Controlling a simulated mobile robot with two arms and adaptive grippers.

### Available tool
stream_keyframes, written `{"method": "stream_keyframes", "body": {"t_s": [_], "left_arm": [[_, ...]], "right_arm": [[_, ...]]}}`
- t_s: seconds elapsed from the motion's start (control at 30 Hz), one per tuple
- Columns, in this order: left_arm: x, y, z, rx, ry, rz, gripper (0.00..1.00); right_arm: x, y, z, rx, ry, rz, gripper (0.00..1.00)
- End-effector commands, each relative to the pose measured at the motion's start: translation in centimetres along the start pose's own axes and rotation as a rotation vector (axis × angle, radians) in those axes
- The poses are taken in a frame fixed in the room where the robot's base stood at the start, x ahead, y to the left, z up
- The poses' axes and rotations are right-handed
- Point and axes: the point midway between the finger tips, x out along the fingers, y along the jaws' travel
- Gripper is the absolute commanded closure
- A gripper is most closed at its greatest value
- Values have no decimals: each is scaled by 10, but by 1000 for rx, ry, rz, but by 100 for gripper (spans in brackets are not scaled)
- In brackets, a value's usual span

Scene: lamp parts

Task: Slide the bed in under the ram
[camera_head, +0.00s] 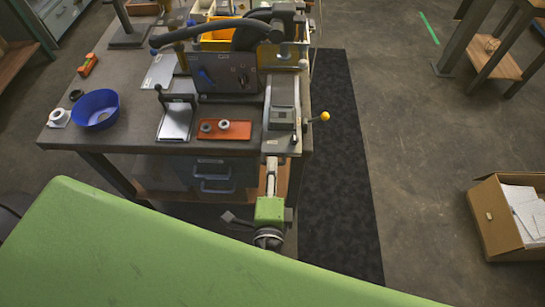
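A narrow grey metal slide, which looks like the bed (283,120), lies along the right edge of the workbench. It has a blockier raised piece on it and a yellow-knobbed lever (325,116) at its right. The dark head above its far end looks like the ram (277,30). The bed runs back toward it. My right gripper is not in view.
The workbench (110,142) holds a blue bowl (96,109), a white roll (59,117), an orange tray (223,130) with small round parts, and a dark-panelled machine (229,78). A cardboard box (492,218) stands on the floor at right. A dark mat (340,170) lies beside the bench.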

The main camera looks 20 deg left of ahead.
Motion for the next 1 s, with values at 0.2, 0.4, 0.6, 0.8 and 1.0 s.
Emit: {"method": "stream_keyframes", "body": {"t_s": [0.2,0.4,0.6,0.8,1.0], "left_arm": [[28,-2,0,0,0,0,75],[36,0,0,-2,0,2,75],[36,1,0,-2,0,1,75],[35,1,0,-1,0,1,100],[48,-3,0,-1,-1,-3,100]], "right_arm": [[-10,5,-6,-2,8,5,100],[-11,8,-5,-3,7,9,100],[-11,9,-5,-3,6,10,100],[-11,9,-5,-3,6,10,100],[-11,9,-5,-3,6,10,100]]}}
